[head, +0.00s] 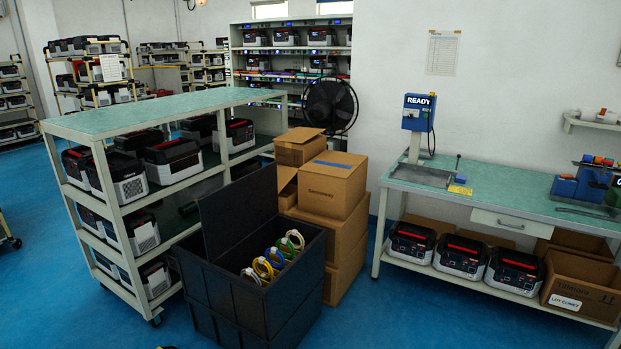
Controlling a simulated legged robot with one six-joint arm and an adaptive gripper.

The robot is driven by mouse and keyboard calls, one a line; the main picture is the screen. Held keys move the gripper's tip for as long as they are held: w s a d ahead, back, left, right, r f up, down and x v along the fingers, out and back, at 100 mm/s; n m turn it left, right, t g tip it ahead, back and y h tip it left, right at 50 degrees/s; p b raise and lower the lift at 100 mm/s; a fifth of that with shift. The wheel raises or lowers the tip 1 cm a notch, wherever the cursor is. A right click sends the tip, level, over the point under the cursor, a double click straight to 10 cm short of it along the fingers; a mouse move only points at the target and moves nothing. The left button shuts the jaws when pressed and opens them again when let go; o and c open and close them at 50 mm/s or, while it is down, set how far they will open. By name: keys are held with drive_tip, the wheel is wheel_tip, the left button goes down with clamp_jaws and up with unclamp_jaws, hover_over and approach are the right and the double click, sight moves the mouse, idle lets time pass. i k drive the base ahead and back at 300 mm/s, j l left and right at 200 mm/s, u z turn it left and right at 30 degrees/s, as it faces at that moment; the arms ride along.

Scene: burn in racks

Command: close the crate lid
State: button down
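A black crate (222,296) stands on the blue floor at the lower middle of the head view. Its black lid (240,212) is open and stands up, tilted, along the crate's back left side. Coiled cables (272,262) in yellow, blue, green and white sit in a row inside the crate. The lower part of the crate is cut off by the bottom of the picture.
A green-topped shelf cart (166,108) with battery-like units stands close on the crate's left. Stacked cardboard boxes (328,185) stand close behind it. A workbench (495,197) is on the right. Blue floor (400,310) is clear between crate and bench.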

sight(228, 215)
drive_tip(key=i+z, duration=0.2)
drive_tip(key=i, duration=1.2)
drive_tip(key=i+u, duration=0.4)
drive_tip(key=i+l+u, duration=0.1)
drive_tip(key=i+u, duration=0.25)
drive_tip(key=i+l+u, duration=0.2)
drive_tip(key=u, duration=0.2)
drive_tip(key=i+l+u, duration=0.1)
drive_tip(key=i+u, duration=0.35)
drive_tip(key=i, duration=0.15)
